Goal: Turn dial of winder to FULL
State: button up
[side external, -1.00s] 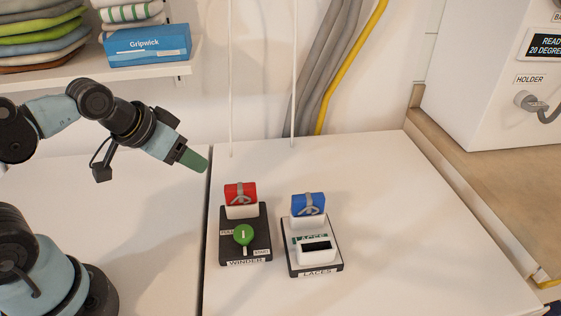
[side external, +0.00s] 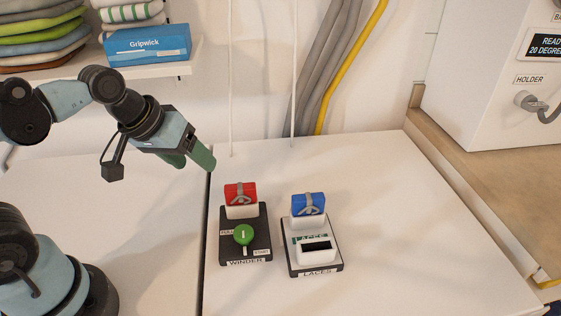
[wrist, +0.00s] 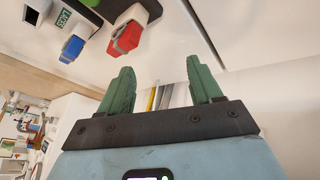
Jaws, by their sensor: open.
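The winder (side external: 262,225) is a black base on the white table, with a "WINDER" label at its front. Its round green dial (side external: 243,235) has a white pointer mark. A small label at the dial's left is partly covered and one at its right reads "START". A red block with a grey clip (side external: 240,194) sits on a white stand at the back; it also shows in the wrist view (wrist: 126,37). My gripper (side external: 190,164) is open and empty, in the air left of and above the winder, with its green fingers apart in the wrist view (wrist: 163,85).
Right of the winder stands the "LACES" unit (side external: 333,263) with a blue block (side external: 308,203). A shelf (side external: 180,70) with a Gripwick box (side external: 147,43) is at the upper left. A machine labelled "HOLDER" (side external: 480,85) stands at the right. The table's right side is clear.

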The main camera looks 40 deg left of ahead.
aim_at(243, 231)
jog(key=d+r+n+g+h, duration=0.1)
jog(key=d+n+g+h, duration=0.45)
jog(key=n, duration=0.85)
jog(key=shift+y, duration=0.95)
jog(key=shift+d+r+x, duration=0.1)
jog(key=shift+d+x, duration=0.1)
jog(key=shift+x, duration=1.8)
jog(key=shift+d+r+x, duration=0.1)
jog(key=shift+d+x, duration=0.1)
jog(key=shift+x, duration=1.85)
jog(key=shift+d+r+x, duration=0.1)
jog(key=shift+d+x, duration=0.1)
jog(key=shift+x, duration=1.8)
jog(key=shift+s+f, duration=0.1)
jog(key=shift+c, duration=0.3)
jog(key=c, duration=1)
